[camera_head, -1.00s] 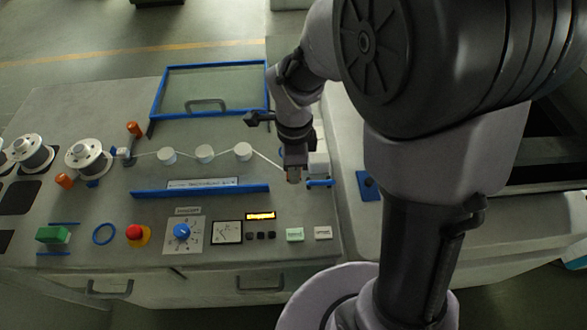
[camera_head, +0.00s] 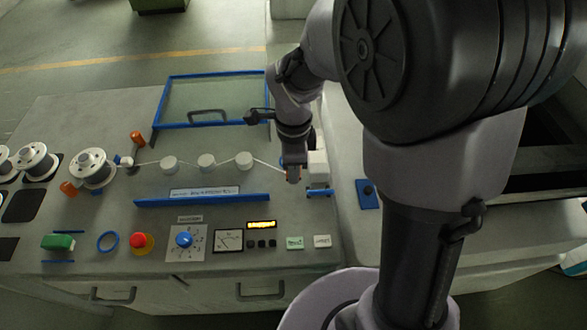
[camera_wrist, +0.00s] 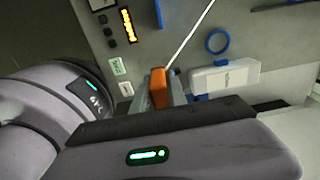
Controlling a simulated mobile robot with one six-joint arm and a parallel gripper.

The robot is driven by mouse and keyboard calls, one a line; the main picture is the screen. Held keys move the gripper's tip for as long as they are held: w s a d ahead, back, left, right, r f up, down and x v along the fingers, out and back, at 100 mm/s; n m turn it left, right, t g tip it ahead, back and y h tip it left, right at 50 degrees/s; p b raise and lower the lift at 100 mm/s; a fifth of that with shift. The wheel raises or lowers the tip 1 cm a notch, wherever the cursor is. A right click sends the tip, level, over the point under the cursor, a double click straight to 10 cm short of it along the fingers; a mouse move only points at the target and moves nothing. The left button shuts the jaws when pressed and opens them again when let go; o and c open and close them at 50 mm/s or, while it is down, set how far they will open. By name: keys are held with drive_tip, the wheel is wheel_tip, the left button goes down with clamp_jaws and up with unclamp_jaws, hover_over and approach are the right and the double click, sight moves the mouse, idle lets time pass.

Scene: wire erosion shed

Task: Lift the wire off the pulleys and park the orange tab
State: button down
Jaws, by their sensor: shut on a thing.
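My gripper (camera_head: 292,177) is shut on the orange tab at the right of the bench. The orange tab (camera_wrist: 158,88) shows between the jaws in the wrist view. A thin pale wire (camera_head: 264,163) runs from the tab leftwards past three white pulleys, the right one (camera_head: 244,160), the middle one (camera_head: 206,162) and the left one (camera_head: 169,164), towards the spool side. The wire (camera_wrist: 190,36) looks straight and taut in the wrist view. Whether it touches the pulleys is too small to tell. The tab is mostly hidden by the jaws in the head view.
A white block (camera_head: 318,163) stands just right of my gripper; a labelled white box (camera_wrist: 225,78) and blue ring (camera_wrist: 217,41) show in the wrist view. A blue rail (camera_head: 202,200) lies in front of the pulleys. A blue-framed clear cover (camera_head: 212,98) stands behind.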

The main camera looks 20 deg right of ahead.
drive_tip(key=w+a+p, duration=0.3)
drive_tip(key=w+a, duration=0.3)
drive_tip(key=w, duration=0.3)
drive_tip(key=w+a+p, duration=0.3)
drive_tip(key=w+a, duration=0.3)
drive_tip(key=w, duration=0.2)
drive_tip(key=shift+w+a, duration=0.35)
drive_tip(key=shift+w, duration=0.05)
drive_tip(key=w+a+p, duration=0.2)
drive_tip(key=a+p, duration=0.1)
drive_tip(key=a, duration=0.8)
drive_tip(key=shift+w+a, duration=0.15)
